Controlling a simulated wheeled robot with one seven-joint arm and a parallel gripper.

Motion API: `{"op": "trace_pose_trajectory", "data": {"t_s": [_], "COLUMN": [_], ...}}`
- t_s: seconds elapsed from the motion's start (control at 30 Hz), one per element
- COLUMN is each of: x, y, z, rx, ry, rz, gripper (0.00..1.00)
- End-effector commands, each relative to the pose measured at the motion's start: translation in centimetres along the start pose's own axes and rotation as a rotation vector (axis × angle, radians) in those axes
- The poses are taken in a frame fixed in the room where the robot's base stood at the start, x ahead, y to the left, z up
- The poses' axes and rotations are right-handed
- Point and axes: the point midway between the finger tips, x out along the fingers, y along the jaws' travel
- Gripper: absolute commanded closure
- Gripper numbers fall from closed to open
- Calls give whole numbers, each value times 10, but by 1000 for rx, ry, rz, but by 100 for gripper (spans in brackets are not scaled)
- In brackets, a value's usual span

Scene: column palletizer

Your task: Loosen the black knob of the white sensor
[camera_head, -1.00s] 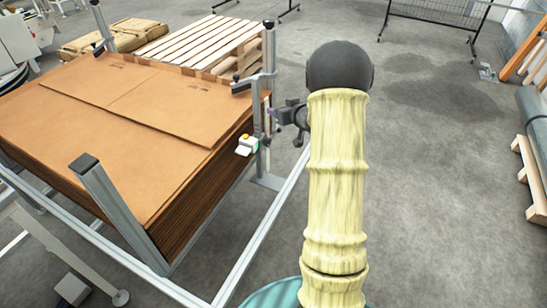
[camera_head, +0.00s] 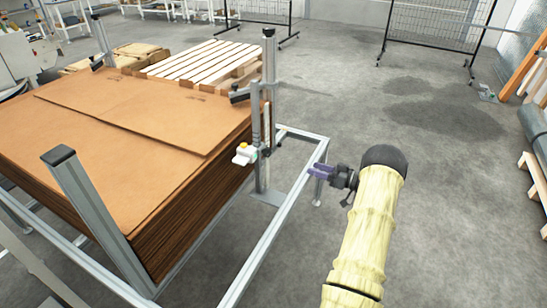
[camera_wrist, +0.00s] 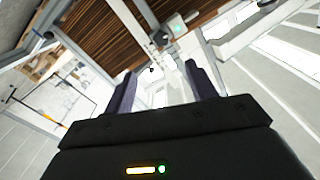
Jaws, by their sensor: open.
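The white sensor (camera_head: 243,155), with a yellow top, is mounted on a grey metal post at the near right corner of the cardboard stack. A small black knob (camera_head: 265,152) shows at its right side, against the post. In the wrist view the sensor (camera_wrist: 176,26) is at the top, just right of centre, with a green light. A dark knob-like part (camera_wrist: 160,39) shows beside it, too small to make out clearly. My gripper (camera_head: 320,172) is right of the sensor and apart from it. Its purple fingers are open and empty, and also show in the wrist view (camera_wrist: 160,82).
The cardboard stack (camera_head: 130,130) fills the left, held by metal posts. A metal frame rail (camera_head: 268,240) runs between the stack and my arm. A wooden pallet (camera_head: 205,62) lies behind.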

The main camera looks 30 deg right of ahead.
Motion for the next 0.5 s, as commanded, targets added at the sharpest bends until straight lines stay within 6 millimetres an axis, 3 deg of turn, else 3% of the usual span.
{"op": "trace_pose_trajectory", "data": {"t_s": [0.17,0.5], "x": [15,72], "y": [-1,-1], "z": [0,1], "rx": [-1,-2], "ry": [0,-1], "rz": [-5,-5], "gripper": [43,43]}}
